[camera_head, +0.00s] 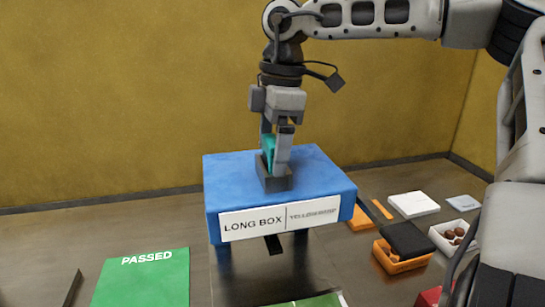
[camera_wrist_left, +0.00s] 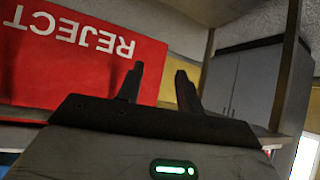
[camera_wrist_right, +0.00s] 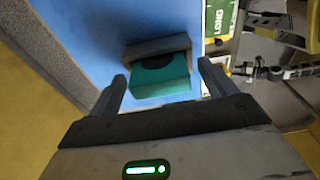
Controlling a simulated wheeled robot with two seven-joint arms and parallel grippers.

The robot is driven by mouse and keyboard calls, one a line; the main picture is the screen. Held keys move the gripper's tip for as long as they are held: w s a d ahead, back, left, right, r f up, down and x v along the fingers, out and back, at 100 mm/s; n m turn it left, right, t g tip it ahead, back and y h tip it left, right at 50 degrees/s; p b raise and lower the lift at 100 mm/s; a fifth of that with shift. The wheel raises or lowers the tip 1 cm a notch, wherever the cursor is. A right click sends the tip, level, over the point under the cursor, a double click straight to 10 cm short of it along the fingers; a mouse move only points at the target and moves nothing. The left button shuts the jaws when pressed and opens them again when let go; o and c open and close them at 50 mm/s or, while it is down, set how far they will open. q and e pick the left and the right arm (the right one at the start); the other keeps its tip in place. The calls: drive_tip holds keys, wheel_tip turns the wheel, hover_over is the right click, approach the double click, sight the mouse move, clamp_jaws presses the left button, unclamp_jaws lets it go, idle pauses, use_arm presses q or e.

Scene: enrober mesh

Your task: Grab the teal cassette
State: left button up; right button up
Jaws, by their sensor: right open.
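The teal cassette (camera_head: 268,145) stands upright in a dark grey holder (camera_head: 274,182) on top of the blue stand labelled "LONG BOX" (camera_head: 230,180). My right gripper (camera_head: 275,150) is above the stand, pointing down, with its fingers on either side of the cassette. In the right wrist view the cassette (camera_wrist_right: 162,82) shows between the open fingertips (camera_wrist_right: 160,85), with gaps at both sides. My left gripper (camera_wrist_left: 158,85) is open and empty in the left wrist view. It is out of the head view.
A green "PASSED" mat (camera_head: 145,280) lies at the lower left. An orange box with a black top (camera_head: 403,245), a white box (camera_head: 413,204) and a white tray with brown pieces (camera_head: 453,236) are at the right. A red "REJECT" panel (camera_wrist_left: 80,75) shows in the left wrist view.

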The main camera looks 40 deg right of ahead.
drive_tip(key=shift+c, duration=0.3)
drive_tip(key=c, duration=1)
drive_tip(key=shift+r, duration=0.1)
drive_tip(key=shift+c, duration=0.2)
